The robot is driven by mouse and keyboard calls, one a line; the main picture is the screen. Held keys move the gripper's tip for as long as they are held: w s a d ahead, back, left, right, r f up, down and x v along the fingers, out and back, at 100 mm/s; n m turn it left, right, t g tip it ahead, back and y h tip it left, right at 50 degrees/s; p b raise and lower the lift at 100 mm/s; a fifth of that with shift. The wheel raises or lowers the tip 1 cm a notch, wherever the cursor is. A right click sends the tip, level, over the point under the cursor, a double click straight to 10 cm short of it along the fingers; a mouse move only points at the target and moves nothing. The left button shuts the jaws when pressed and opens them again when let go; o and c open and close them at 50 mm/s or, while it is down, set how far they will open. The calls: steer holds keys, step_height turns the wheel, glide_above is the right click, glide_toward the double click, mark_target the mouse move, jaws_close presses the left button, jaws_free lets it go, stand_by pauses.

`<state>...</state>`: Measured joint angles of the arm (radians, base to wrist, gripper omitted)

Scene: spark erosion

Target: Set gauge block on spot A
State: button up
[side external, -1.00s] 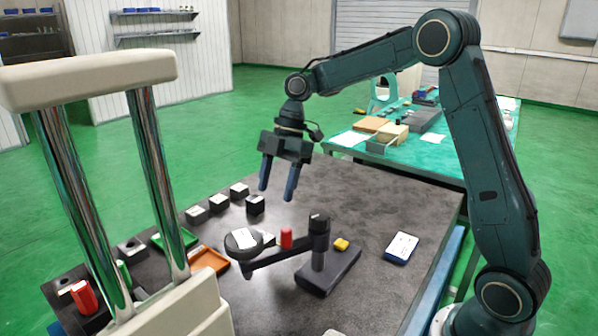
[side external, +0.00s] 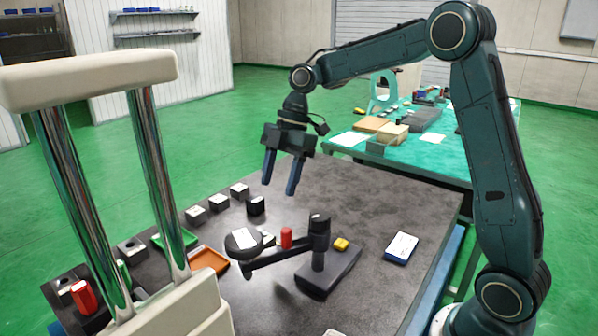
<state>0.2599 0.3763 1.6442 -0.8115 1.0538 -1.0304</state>
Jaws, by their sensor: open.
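My gripper (side external: 279,188) hangs above the dark worktable (side external: 375,205), its two blue fingers pointing down, apart and empty. Below it stands a small black block (side external: 256,205). To the left of that block is a row of small dark blocks with pale tops, among them one at the back (side external: 240,190), a middle one (side external: 218,202) and a front one (side external: 196,214). I cannot tell which thing is the gauge block. No mark that I can read as spot A shows.
A dark stand with a horizontal arm (side external: 318,255) rises mid-table, with a round dark disc, a red cylinder (side external: 286,238) and a yellow piece (side external: 341,244) near it. Green (side external: 185,237) and orange trays (side external: 209,260) lie left, partly behind chrome columns (side external: 158,180). The back right tabletop is clear.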

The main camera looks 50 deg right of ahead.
steer(key=s+a+r+m+t+h, duration=0.1)
steer(key=s+r+m+t, duration=0.15)
steer(key=s+m, duration=0.35)
steer(key=s+a+r+m+t+h, duration=0.1)
steer(key=s+a+r+m, duration=0.2)
steer(key=s, duration=0.5)
steer(key=s+d+f+m+t+h, duration=0.1)
steer(key=s+d+m, duration=0.3)
steer(key=s+m, duration=0.4)
steer(key=s+t+h, duration=0.1)
steer(key=s, duration=0.3)
steer(key=shift+s+d+f, duration=0.15)
steer(key=shift+c, duration=0.2)
